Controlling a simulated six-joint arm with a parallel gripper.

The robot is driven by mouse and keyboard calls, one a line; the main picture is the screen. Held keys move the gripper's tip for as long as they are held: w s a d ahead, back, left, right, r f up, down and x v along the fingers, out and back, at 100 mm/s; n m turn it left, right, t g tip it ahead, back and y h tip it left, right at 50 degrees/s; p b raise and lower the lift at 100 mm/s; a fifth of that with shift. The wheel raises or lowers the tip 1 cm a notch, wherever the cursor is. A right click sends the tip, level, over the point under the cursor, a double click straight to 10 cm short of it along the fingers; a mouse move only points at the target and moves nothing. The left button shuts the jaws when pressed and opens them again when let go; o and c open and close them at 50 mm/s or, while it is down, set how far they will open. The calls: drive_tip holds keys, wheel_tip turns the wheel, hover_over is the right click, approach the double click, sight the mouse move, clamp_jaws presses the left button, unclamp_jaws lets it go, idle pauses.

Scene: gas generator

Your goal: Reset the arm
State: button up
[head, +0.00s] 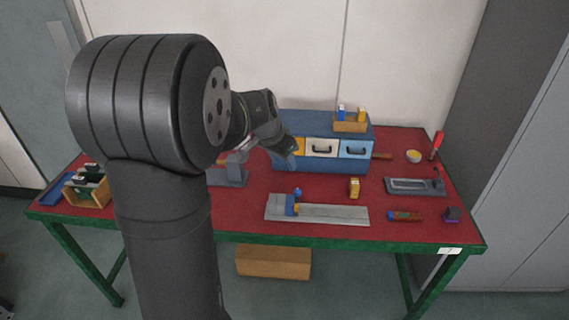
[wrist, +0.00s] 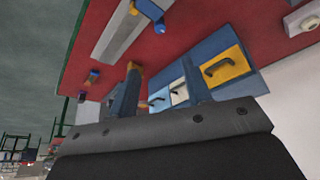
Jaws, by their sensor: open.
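My gripper (head: 286,150) is in front of the left end of the blue drawer cabinet (head: 320,124), near its yellow drawer, above the red table. The wrist view shows its two fingers (wrist: 160,75) apart with nothing held between them. The cabinet front appears tilted in the wrist view, with a yellow drawer (wrist: 224,66), a white drawer (wrist: 179,92) and a blue drawer (wrist: 159,100), each with a dark handle. All three look closed. My arm hides part of the table's left side in the head view.
The red table (head: 245,205) has a green frame. On it are a grey rail with a blue slider (head: 330,214), a yellow block (head: 354,187), a grey tray (head: 415,186), a red-handled tool (head: 437,144) and a wooden box (head: 88,190). A wooden holder (head: 350,126) stands on the cabinet. A wall stands behind.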

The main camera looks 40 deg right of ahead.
sight(298, 191)
drive_tip(key=x, duration=1.7)
drive_tip(key=shift+d+f, duration=0.1)
drive_tip(key=shift+f, duration=0.1)
drive_tip(key=shift+f, duration=0.1)
drive_tip(key=shift+s+n+t, duration=0.15)
drive_tip(key=shift+n+t, duration=0.55)
drive_tip(key=shift+n, duration=1.2)
drive_tip(key=shift+s+d+n+t+y, duration=0.1)
drive_tip(key=shift+n+t+y, duration=0.25)
drive_tip(key=shift+n, duration=0.65)
drive_tip(key=shift+s+d+n+t+y, duration=0.1)
drive_tip(key=shift+n+t+y, duration=0.2)
drive_tip(key=shift+n, duration=0.7)
drive_tip(key=shift+v, duration=1.95)
drive_tip(key=shift+w, duration=0.15)
